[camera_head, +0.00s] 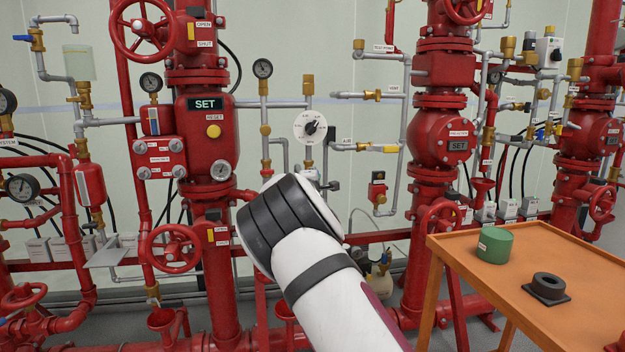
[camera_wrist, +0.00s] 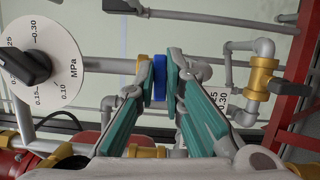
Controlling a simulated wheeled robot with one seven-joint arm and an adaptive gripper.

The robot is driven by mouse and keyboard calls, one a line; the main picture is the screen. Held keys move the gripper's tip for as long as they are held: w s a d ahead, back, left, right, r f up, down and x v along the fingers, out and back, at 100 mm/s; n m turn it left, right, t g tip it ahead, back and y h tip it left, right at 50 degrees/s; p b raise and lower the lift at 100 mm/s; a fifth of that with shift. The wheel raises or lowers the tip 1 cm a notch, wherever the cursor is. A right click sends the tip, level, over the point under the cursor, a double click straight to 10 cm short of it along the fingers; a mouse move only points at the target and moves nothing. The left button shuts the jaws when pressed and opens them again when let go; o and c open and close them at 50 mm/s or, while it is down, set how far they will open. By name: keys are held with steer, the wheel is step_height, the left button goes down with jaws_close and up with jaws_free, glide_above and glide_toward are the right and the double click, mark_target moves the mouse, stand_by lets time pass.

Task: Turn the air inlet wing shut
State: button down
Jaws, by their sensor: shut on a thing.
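A small blue wing (camera_wrist: 159,66) shows between my fingertips in the wrist view, in front of a grey pipe; I take it for the air inlet wing. My gripper (camera_wrist: 160,83) has teal fingers, one on each side of the blue wing, and is shut on it. The fingers cover part of the wing, so its exact angle is hard to tell. In the head view my white and black arm hides the gripper and the wing. The white dial (camera_head: 310,127) with a black knob is just above my arm there; a large MPa dial (camera_wrist: 43,65) shows at left in the wrist view.
A brass valve (camera_wrist: 261,78) with a dark lever is right of the fingers in the wrist view. Red risers (camera_head: 207,135) and grey pipes crowd the wall.

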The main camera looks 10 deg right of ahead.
steer(key=c, duration=1.7)
jaws_free()
steer(key=shift+s, duration=3.5)
